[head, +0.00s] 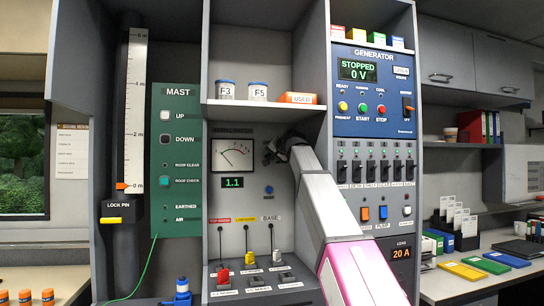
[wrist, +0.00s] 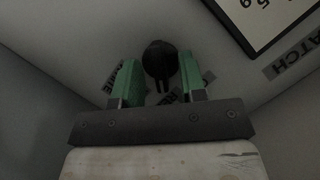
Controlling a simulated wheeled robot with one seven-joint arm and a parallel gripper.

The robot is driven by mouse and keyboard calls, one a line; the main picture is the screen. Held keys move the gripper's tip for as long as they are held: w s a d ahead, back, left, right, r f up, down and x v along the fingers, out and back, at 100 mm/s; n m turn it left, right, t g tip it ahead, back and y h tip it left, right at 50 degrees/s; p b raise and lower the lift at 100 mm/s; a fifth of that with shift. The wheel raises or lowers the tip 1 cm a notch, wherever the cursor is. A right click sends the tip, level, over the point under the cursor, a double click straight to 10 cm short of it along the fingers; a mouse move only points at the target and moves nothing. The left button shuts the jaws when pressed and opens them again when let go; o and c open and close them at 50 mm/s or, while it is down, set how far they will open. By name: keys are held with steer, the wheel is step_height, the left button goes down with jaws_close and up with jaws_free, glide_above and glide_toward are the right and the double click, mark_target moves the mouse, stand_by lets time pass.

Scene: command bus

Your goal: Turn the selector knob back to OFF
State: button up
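The selector knob (wrist: 160,59) is black and round and sits on a grey panel in the wrist view. It lies between the two green fingers of my gripper (wrist: 160,78), with a gap showing on each side. The fingers are apart. Labels around the knob are partly hidden by the fingers, and I cannot read which one it points to. In the head view my gripper (head: 283,150) is up against the grey panel right of the dial meter (head: 232,153), and it hides the knob there.
A green MAST panel (head: 176,160) stands left of the meter. The blue GENERATOR panel (head: 372,90) and a row of black switches (head: 370,172) are close on the right. A blue button (head: 269,190) sits below my gripper. Levers (head: 250,258) stand on the ledge beneath.

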jaws_close()
steer(key=shift+s+a+n+h, duration=0.1)
steer(key=shift+n+h, duration=0.9)
steer(key=shift+n, duration=0.35)
steer(key=shift+a+n+h, duration=0.1)
steer(key=shift+n+h, duration=0.9)
steer(key=shift+n, duration=0.35)
jaws_free()
